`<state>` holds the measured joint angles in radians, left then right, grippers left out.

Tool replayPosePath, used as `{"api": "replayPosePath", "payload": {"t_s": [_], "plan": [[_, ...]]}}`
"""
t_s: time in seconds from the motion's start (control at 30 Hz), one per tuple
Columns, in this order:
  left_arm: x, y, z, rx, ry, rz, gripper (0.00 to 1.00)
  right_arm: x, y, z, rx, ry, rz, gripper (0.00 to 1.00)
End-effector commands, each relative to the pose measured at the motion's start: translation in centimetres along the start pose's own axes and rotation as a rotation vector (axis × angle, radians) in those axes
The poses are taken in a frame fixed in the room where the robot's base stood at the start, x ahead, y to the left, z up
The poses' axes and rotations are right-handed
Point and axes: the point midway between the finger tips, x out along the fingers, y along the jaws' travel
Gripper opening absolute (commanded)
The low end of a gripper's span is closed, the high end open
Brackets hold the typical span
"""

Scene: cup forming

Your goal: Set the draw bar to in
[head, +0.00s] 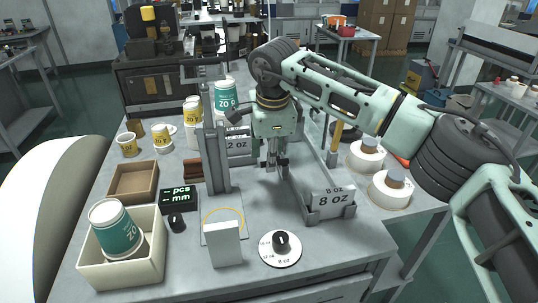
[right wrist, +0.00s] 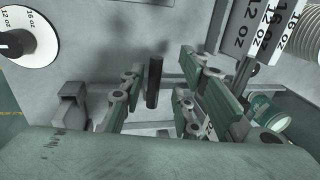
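My right gripper (head: 274,163) reaches down over the middle of the bench, between the grey upright frame and a grey rail. In the right wrist view my right gripper (right wrist: 163,88) has its fingers apart, with nothing clamped between them. A short dark bar (right wrist: 154,82), which may be the draw bar, stands upright in the gap between the fingers, nearer the left one. It appears beyond the fingertips against a grey surface; I cannot tell whether they touch. In the head view this bar is not clear behind the gripper. My left gripper is not in view.
A dial (head: 281,244) marked in oz sits at the bench front; a white dial (right wrist: 20,35) shows in the wrist view. An 8 oz sign (head: 330,200) stands right of the gripper. A grey upright frame (head: 214,160) stands left. A bin (head: 142,272) holds a teal cup (head: 115,230).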

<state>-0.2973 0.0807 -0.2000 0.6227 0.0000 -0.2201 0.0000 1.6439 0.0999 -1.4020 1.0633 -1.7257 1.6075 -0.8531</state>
Motion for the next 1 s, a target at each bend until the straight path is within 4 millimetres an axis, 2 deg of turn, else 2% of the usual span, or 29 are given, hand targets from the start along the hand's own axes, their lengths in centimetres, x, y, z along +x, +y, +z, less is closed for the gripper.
{"api": "replayPosePath", "payload": {"t_s": [0.1,0.23,0.33,0.8,1.0], "plan": [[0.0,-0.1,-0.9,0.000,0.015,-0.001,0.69,0.1,0.1,0.0,-0.001,0.001,0.003,0.30],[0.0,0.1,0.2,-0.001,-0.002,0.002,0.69,-0.1,0.1,0.0,-0.001,0.001,0.003,0.30],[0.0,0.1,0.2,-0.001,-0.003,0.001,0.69,-1.0,0.1,0.0,-0.001,0.000,0.002,0.30],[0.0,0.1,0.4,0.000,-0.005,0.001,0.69,-10.1,-0.1,0.1,-0.001,0.000,0.001,0.30],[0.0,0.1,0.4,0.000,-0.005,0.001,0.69,-11.7,-0.1,0.0,0.000,0.001,0.003,0.30]]}}
